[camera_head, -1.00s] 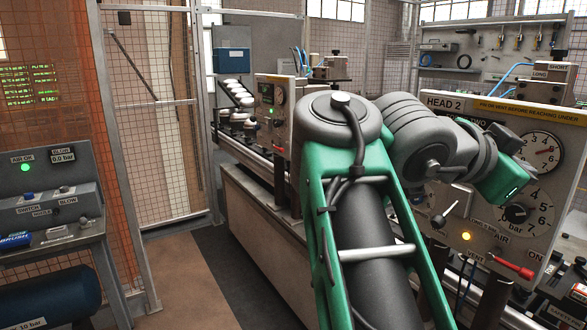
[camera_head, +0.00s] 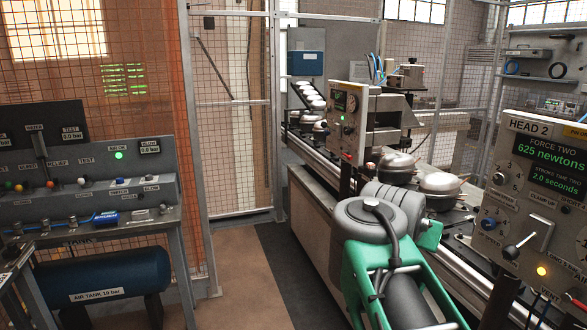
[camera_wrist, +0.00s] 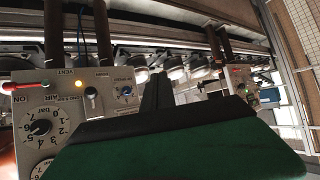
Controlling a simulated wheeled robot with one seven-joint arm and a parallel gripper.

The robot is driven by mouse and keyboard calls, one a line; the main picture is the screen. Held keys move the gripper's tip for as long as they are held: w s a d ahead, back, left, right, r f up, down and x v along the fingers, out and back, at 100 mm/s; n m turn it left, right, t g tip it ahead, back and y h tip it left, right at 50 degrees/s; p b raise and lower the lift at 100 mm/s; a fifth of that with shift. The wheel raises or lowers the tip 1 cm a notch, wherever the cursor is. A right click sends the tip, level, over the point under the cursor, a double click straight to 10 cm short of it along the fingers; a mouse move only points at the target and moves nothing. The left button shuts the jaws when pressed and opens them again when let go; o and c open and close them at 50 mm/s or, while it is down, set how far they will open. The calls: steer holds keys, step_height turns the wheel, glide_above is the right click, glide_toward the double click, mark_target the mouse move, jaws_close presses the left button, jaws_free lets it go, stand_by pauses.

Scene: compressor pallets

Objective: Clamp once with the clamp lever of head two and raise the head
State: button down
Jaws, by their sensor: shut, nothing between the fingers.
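The head two panel (camera_head: 520,205) stands at the right, marked HEAD 2. Its display (camera_head: 552,160) reads force two 625 newtons and stroke time 2.0 seconds. In the wrist view the panel (camera_wrist: 75,120) is upside down, with a blue knob (camera_wrist: 125,91) beside the lever. My gripper (camera_wrist: 158,78) is shut and empty in front of the panel's edge there. My arm hides it in the head view.
Domed compressors (camera_head: 440,184) sit along the conveyor line behind my arm. Another head panel (camera_head: 345,125) stands farther back. A control bench (camera_head: 90,180) with a blue air tank (camera_head: 105,277) is at the left. The floor aisle (camera_head: 240,265) between is clear.

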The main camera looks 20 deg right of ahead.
steer(key=w+a+f+n+y+p, duration=0.1)
steer(key=w+a+f+n+y, duration=0.15)
steer(key=a+f, duration=0.3)
steer(key=w+a+f+n+y, duration=0.1)
steer(key=a+f+n+y, duration=0.2)
steer(key=a, duration=0.4)
steer(key=s+a+f+n+g+y+p, duration=0.1)
steer(key=s+a+f+n+y, duration=0.1)
steer(key=a+f, duration=0.4)
steer(key=s+a+f+n+g+y+p, duration=0.1)
steer(key=s+a+f+n, duration=0.3)
steer(key=a, duration=0.5)
step_height(320, 180, down, 3)
steer(key=shift+s+a+r+g+y, duration=0.2)
steer(key=shift+s+a+g+y, duration=0.1)
steer(key=shift+a+g+y, duration=0.1)
steer(key=c, duration=2.1)
jaws_free()
steer(key=shift+d+n, duration=0.1)
steer(key=shift+n, duration=0.15)
